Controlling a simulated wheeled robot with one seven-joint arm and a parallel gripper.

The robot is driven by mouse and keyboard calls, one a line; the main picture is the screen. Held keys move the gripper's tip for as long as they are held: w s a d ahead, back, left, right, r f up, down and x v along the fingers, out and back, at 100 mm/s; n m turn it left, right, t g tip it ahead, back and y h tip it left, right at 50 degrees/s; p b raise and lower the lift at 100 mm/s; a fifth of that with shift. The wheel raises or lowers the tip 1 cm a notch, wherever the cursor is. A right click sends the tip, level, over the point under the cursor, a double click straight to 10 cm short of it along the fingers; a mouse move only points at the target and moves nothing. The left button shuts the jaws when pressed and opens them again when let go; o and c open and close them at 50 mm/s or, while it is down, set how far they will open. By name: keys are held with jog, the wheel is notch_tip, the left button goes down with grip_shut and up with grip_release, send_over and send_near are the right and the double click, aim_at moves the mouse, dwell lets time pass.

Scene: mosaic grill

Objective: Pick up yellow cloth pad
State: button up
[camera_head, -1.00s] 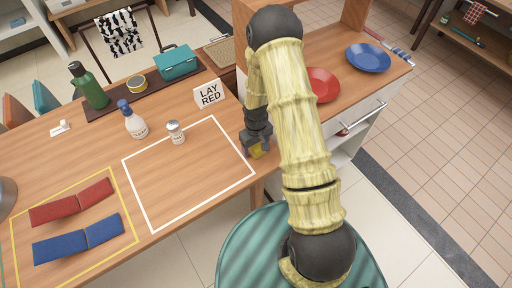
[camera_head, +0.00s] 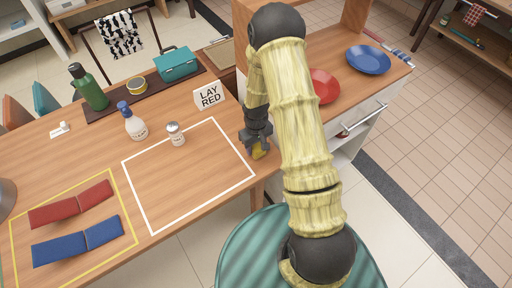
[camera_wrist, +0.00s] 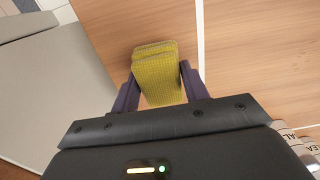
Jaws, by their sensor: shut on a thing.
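The yellow cloth pad (camera_wrist: 157,78) is between the two fingers of my gripper (camera_wrist: 157,88) in the wrist view, with both fingers against its sides. It looks folded or layered, with a woven texture. In the head view the pad (camera_head: 259,151) shows as a small yellow patch under my gripper (camera_head: 257,148), at the table's right end beside the white outlined square. My gripper is shut on the pad. I cannot tell whether the pad touches the wood or hangs just above it.
The white outlined square (camera_head: 190,218) holds a shaker (camera_head: 176,134) at its far edge. A "LAY RED" sign (camera_head: 209,95) stands behind it. A red and a blue cloth strip (camera_head: 78,239) lie in the yellow outline at left. A red plate (camera_head: 322,86) and blue plate (camera_head: 368,59) sit at right.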

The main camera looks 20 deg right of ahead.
aim_at(256, 145)
notch_tip(256, 145, up, 9)
jog(key=shift+f+b, duration=0.1)
jog(key=shift+b, duration=0.25)
dwell(0.3)
jog(key=o, duration=0.4)
jog(key=shift+c, duration=1.1)
jog(key=shift+f, duration=0.1)
